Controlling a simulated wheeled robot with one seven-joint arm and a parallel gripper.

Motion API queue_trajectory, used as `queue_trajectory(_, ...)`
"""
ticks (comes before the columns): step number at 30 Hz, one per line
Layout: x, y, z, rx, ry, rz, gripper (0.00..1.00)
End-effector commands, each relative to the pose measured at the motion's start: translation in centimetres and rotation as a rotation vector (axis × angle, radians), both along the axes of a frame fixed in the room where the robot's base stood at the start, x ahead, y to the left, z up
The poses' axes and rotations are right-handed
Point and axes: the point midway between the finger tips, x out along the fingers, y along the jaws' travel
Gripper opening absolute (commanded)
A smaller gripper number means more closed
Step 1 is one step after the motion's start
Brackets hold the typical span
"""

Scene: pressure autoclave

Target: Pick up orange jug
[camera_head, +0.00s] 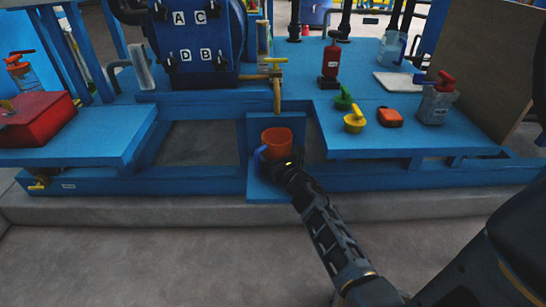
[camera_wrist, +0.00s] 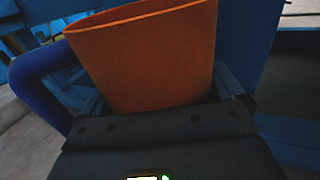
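The orange jug (camera_head: 276,140) with a blue handle stands upright on a low blue ledge under a brass tap. In the wrist view the jug (camera_wrist: 150,55) fills the middle, with its blue handle (camera_wrist: 42,85) at the left. My gripper (camera_head: 285,162) is at the front right of the jug, low down. In the wrist view my gripper (camera_wrist: 160,95) has one finger on each side of the jug's lower body. The fingers are close to its walls, but I cannot tell whether they press on it. The fingertips are hidden behind the jug.
A brass tap (camera_head: 276,85) hangs directly above the jug. Blue frame beams (camera_head: 200,184) surround the ledge. The floor in front is clear.

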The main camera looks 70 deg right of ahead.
Motion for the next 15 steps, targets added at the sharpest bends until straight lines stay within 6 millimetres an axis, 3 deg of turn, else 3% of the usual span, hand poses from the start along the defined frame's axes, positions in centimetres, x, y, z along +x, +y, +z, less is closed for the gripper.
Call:
queue_trajectory(2,0.00,0.01,0.00,0.000,0.000,0.000,0.87)
queue_trajectory(15,0.01,0.00,0.11,-0.001,-0.001,0.001,0.44)
